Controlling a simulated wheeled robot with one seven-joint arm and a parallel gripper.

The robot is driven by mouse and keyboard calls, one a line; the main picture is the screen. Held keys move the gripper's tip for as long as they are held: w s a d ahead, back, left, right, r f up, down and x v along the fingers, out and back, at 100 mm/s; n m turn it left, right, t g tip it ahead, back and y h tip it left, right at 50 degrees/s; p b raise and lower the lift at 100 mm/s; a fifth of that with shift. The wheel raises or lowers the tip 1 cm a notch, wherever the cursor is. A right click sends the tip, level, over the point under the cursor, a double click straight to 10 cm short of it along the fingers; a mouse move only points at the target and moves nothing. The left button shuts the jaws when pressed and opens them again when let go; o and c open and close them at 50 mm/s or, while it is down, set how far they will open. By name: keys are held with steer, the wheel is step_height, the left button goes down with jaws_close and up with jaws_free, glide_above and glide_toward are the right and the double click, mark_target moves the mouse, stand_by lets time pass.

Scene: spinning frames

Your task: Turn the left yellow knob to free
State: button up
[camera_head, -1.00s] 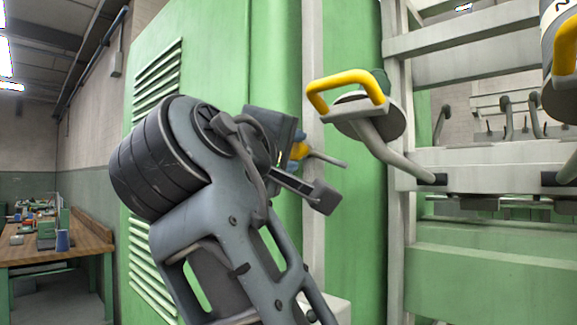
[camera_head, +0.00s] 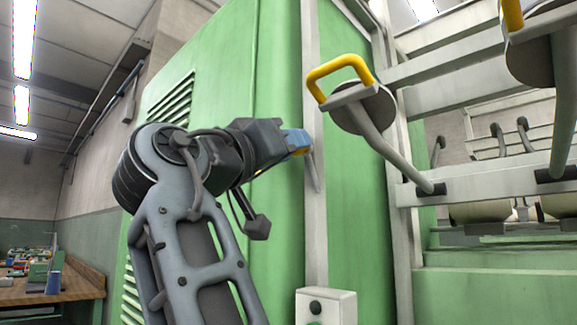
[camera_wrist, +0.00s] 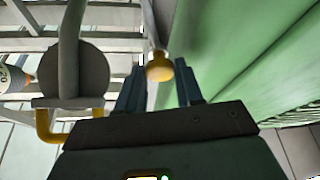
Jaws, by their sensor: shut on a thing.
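The yellow knob (camera_wrist: 160,68) shows in the wrist view between the two blue-grey fingers of my gripper (camera_wrist: 159,86), which is shut on it. In the head view my gripper (camera_head: 295,141) is at the pale upright post by the green cabinet, and only a small bit of yellow shows under the blue fingertips. A short grey lever (camera_head: 313,170) beside the fingertips points down along the post. The rest of the knob is hidden by the gripper, and I cannot read any position marking on it.
A yellow loop handle on a grey disc (camera_head: 340,72) stands out on an arm to the right of my gripper. Another yellow handle (camera_head: 512,14) is at the top right. A green cabinet (camera_head: 275,110) is close behind. A white box (camera_head: 327,307) is below.

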steer(key=shift+a+f+m+g+h+b, duration=0.1)
steer(key=shift+m+g+h+b, duration=0.4)
steer(key=shift+m, duration=0.65)
steer(key=shift+a+f+m+g+h+b, duration=0.1)
steer(key=shift+m+g+h+b, duration=0.35)
steer(key=shift+m, duration=0.7)
steer(key=shift+r+m, duration=0.1)
steer(key=shift+m, duration=0.2)
steer(key=o, duration=1)
steer(key=shift+r+t+h, duration=0.1)
steer(key=shift+t+h, duration=0.15)
